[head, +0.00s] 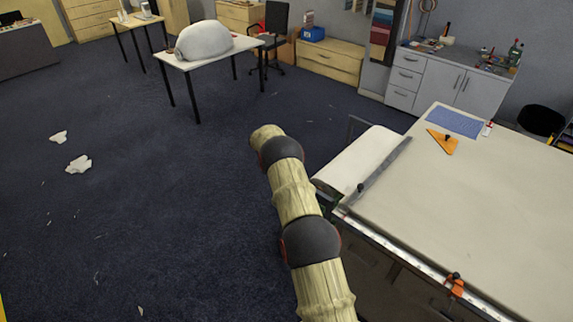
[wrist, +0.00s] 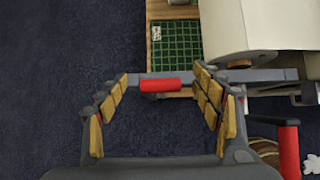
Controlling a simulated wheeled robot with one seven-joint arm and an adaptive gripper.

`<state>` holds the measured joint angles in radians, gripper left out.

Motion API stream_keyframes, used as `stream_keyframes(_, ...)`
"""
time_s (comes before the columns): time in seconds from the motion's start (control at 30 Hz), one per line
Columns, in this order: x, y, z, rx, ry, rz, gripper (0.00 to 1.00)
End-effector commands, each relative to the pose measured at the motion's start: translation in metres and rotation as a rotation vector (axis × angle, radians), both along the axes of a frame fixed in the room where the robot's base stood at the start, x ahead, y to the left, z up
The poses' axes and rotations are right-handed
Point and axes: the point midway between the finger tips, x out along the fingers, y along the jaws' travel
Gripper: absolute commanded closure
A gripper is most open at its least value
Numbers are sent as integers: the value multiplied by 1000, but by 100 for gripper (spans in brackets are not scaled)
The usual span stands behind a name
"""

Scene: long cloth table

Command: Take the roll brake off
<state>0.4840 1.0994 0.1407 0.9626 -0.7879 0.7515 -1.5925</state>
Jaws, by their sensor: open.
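In the wrist view a grey bar with a red grip (wrist: 160,85) runs across, and the red part shows between the fingers of my gripper (wrist: 160,77). My gripper is open, with gaps on both sides of the red grip; I cannot tell how far beyond the fingertips it lies. A second red-handled lever (wrist: 289,152) stands to the right of the right finger. No label shows which one is the roll brake. The white cloth roll (wrist: 230,28) is above right; in the head view it lies at the table's end (head: 358,168). My gripper is hidden there.
The long cloth table (head: 500,200) fills the right of the head view, with a dark bar (head: 378,175) beside the roll, an orange set square (head: 442,142) and an orange clamp (head: 455,286). A green gridded mat (wrist: 174,42) lies beyond my fingers. The floor at left is open.

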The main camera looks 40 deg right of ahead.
Motion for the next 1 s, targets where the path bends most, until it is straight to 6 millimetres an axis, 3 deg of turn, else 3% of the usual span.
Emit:
stream_keyframes(0.5,-3,53,78,-1,-2,1,34)
stream_keyframes(0.7,-4,61,90,-1,-2,0,34)
stream_keyframes(1.0,-4,62,91,-1,-2,0,34)
